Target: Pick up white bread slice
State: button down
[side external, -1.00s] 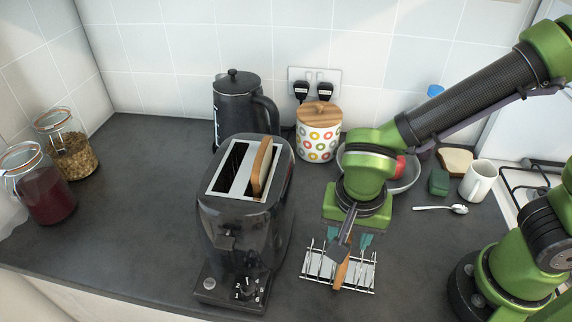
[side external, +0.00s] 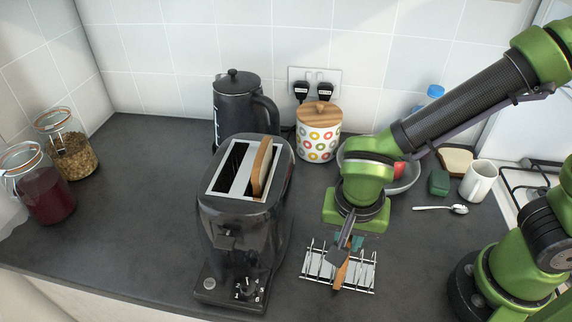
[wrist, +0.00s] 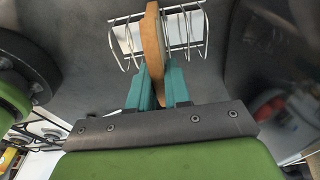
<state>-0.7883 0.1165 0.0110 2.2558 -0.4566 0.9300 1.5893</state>
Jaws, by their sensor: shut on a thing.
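A bread slice with a brown crust (side external: 341,274) stands upright, edge-on, in the wire toast rack (side external: 367,276) on the counter. It also shows in the wrist view (wrist: 152,38), with the rack (wrist: 186,28) around it. My gripper (side external: 349,242) is over the rack with its teal fingers shut on the slice, one on each side, as the wrist view (wrist: 158,84) shows. Another brown-crusted slice (side external: 262,166) sticks up from the right slot of the black toaster (side external: 225,225). A pale slice with a brown crust (side external: 456,160) lies at the back right.
The toaster stands left of the rack. A kettle (side external: 238,108), a dotted jar (side external: 318,138) and a bowl (side external: 405,181) are behind. A white mug (side external: 478,182), a spoon (side external: 440,208) and a green block (side external: 438,183) lie right.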

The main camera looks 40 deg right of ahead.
jog(key=shift+r, duration=0.1)
notch_tip(320, 180, up, 13)
dwell(0.7)
